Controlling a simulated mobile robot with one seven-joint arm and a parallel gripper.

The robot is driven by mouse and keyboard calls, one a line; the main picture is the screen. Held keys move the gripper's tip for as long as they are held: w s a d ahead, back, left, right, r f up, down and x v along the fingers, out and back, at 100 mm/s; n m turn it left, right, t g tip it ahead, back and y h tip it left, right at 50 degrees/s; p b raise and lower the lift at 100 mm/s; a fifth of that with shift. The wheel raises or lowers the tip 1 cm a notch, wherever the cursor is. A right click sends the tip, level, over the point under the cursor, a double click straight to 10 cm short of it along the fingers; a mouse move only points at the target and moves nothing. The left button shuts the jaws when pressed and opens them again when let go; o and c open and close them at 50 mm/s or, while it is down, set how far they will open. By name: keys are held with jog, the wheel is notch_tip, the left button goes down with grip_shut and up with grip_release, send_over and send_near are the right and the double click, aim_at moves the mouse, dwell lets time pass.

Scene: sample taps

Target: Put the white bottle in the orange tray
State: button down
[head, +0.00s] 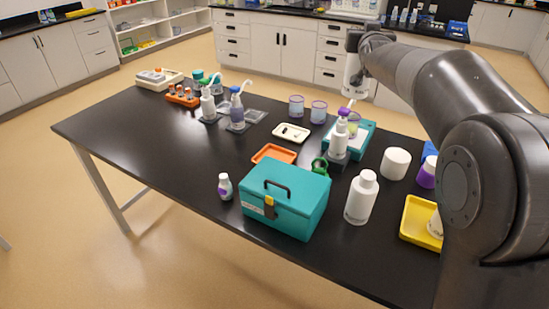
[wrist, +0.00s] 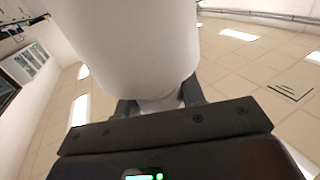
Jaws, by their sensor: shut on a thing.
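My gripper (head: 356,48) is at the upper right of the head view, shut on a white bottle-like container (head: 354,76) that hangs below it. In the wrist view the large white body (wrist: 130,45) fills the upper middle, and the fingers (wrist: 160,103) clasp its narrower end. Its far end is cut off there. The orange tray (head: 274,153) lies on the black table behind the teal box and looks empty. My gripper is to the right of the tray and above table height. Another white bottle (head: 361,198) stands upright at the table's front right.
A teal box (head: 286,197) with a handle stands directly before the tray. A small purple-labelled bottle (head: 225,187) is left of it. A white dispenser (head: 339,138), white jar (head: 395,163) and yellow tray (head: 420,222) are at right. The table's left front (head: 150,145) is clear.

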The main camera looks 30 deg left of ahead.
jog(key=s+a+f+n+g+y, duration=0.2)
jog(key=a+f+n+g+y, duration=0.15)
jog(key=a+y, duration=0.2)
jog(key=s+a+f+n+g+y, duration=0.3)
jog(key=a+n+g+y, duration=0.1)
jog(key=a+n+g, duration=0.15)
notch_tip(320, 180, down, 12)
jog(key=a, duration=0.2)
jog(key=s+a+f, duration=0.2)
jog(key=a+f, duration=0.9)
jog(key=shift+g, duration=0.3)
jog(key=shift+f, duration=0.1)
jog(key=shift+f, duration=0.15)
jog(key=c, duration=0.9)
grip_release()
jog(key=shift+d, duration=0.1)
